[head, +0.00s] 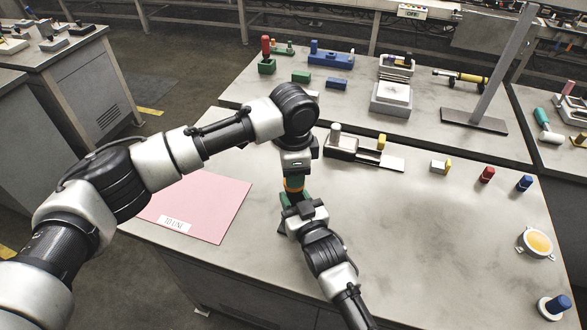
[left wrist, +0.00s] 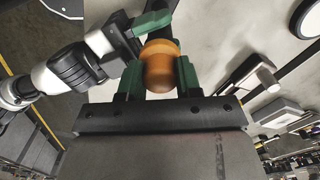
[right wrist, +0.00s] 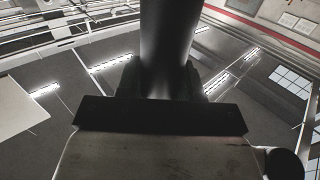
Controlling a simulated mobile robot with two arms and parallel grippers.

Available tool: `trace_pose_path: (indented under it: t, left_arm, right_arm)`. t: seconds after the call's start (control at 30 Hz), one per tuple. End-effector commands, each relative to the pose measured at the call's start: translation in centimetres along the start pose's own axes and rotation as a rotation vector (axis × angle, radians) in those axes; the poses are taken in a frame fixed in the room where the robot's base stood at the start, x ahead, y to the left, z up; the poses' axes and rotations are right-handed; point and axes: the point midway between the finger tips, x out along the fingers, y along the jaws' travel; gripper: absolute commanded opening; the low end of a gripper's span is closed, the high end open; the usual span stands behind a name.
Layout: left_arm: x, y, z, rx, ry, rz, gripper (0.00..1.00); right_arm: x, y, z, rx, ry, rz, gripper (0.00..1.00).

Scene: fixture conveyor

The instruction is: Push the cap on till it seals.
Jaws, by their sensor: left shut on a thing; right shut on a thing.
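The orange cap (head: 293,184) is between the green fingers of my left gripper (left wrist: 160,75), which is shut on it. Its rounded end (left wrist: 160,72) faces the camera in the left wrist view. My right gripper (head: 287,202) comes in from below, close under the cap. In the right wrist view it is shut on a dark upright cylinder (right wrist: 170,45), seen in shadow. In the head view the grippers mostly hide this cylinder. I cannot tell whether cap and cylinder touch, or how far the cap is on.
A pink mat (head: 205,205) lies at the table's left. A holder with a grey post (head: 335,135), a red piece (head: 487,174), a blue piece (head: 524,183) and a dish with amber contents (head: 538,243) stand to the right. The front middle of the table is clear.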

Motion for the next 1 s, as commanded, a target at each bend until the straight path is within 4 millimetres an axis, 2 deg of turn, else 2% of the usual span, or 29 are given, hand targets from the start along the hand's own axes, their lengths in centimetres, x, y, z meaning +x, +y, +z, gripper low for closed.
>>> trace_pose_path:
  t: [0.37,0.4,0.57,0.87,1.0]
  left_arm:
    - [0.8,0.0,0.0,-0.001,0.0,0.0,0.15]
    - [0.7,0.0,0.0,0.0,0.0,-0.001,0.4]
    - [0.7,0.0,0.0,0.0,0.0,-0.001,0.64]
    - [0.5,0.0,0.0,0.0,0.0,-0.001,0.64]
    - [-1.0,-0.1,0.0,0.0,0.002,-0.002,0.64]
  right_arm:
    - [0.0,0.0,-0.1,0.0,0.002,0.0,0.0]
    - [0.0,0.0,-0.1,0.0,0.002,0.0,0.0]
    - [0.0,0.0,-0.1,0.0,0.002,0.0,0.0]
    - [0.0,0.0,-0.1,0.0,0.002,0.0,0.0]
    - [0.0,0.0,-0.1,0.0,0.002,0.0,0.0]
